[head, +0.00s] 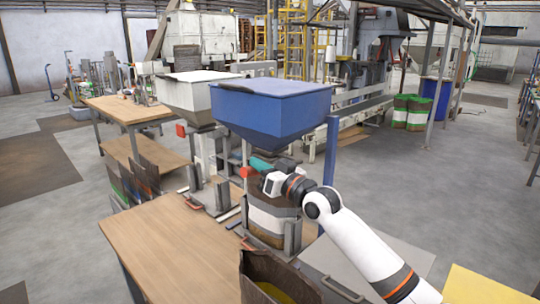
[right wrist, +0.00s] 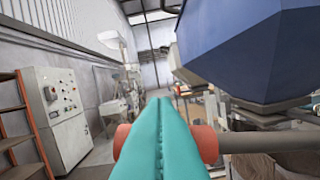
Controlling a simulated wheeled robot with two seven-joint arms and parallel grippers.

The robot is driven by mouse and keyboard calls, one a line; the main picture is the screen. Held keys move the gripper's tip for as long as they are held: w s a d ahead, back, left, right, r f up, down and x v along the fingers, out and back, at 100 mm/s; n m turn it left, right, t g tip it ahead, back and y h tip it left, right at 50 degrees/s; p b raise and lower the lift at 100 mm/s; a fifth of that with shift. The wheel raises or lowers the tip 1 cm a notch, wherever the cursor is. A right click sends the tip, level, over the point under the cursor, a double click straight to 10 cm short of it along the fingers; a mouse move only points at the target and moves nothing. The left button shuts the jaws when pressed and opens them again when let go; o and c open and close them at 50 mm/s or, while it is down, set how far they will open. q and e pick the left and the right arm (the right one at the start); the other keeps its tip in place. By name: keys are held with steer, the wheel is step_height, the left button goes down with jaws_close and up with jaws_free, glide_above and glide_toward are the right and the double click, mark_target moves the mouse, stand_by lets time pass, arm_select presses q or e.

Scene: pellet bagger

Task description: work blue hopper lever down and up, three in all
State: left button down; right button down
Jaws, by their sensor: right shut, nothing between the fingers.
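The blue hopper (head: 270,108) stands at the centre of the head view, and its underside fills the upper right of the right wrist view (right wrist: 250,50). Its lever has a red knob (head: 246,172). In the right wrist view the knob (right wrist: 207,142) shows on both sides of my fingers, and the lever bar (right wrist: 270,142) runs off to the right. My right gripper (head: 261,163) has its teal fingers shut and empty, just above and beside the knob. The fingers hide the knob's middle; I cannot tell whether they touch it. My left gripper is not in view.
A white hopper (head: 195,91) with its own red knob (head: 181,130) stands to the left. A brown and white bag (head: 268,220) is below the blue hopper. A wooden table (head: 165,235) and an open dark sack (head: 262,268) are in front. A blue post (head: 331,150) stands right.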

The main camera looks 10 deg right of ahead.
step_height(320, 180, down, 12)
steer(key=n+b, duration=0.4)
steer(key=b, duration=0.5)
steer(key=shift+f+n+g+y, duration=0.25)
steer(key=shift+n+g+y, duration=0.05)
steer(key=shift+n+y, duration=0.1)
steer(key=shift+s+f, duration=0.1)
